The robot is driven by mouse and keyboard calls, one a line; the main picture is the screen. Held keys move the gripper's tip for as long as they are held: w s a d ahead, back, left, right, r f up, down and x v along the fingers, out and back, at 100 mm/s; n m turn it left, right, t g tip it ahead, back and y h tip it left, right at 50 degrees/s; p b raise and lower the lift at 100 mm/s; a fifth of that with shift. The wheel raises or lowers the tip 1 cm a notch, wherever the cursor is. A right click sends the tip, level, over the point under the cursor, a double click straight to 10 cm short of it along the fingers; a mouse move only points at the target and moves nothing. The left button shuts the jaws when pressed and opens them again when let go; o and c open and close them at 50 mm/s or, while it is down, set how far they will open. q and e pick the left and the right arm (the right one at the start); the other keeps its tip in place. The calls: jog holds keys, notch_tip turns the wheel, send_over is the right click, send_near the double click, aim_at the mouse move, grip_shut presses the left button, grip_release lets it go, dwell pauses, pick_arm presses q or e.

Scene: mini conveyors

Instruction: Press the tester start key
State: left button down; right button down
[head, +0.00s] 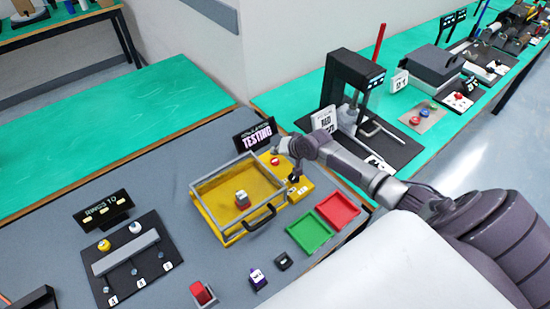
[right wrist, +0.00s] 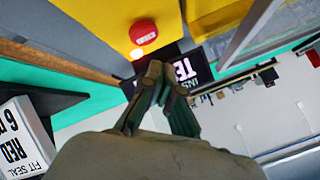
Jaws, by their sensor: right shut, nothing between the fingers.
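The tester is a yellow box (head: 228,233) with a clear-sided bay, a dark handle and a small grey block inside. A sign reading TESTING (head: 255,135) stands behind it. Contact with the panel cannot be told. My left gripper is not in view.
Green tray (head: 310,232) and red tray (head: 338,209) lie right of the tester. A black press-like machine (head: 352,85) stands behind my right arm.

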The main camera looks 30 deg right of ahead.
aim_at(277, 162)
notch_tip(277, 162, up, 4)
jog(key=p, duration=0.2)
jog(key=shift+f+p, duration=0.2)
jog(key=shift+p, duration=0.15)
jog(key=shift+f, duration=0.1)
dwell(0.4)
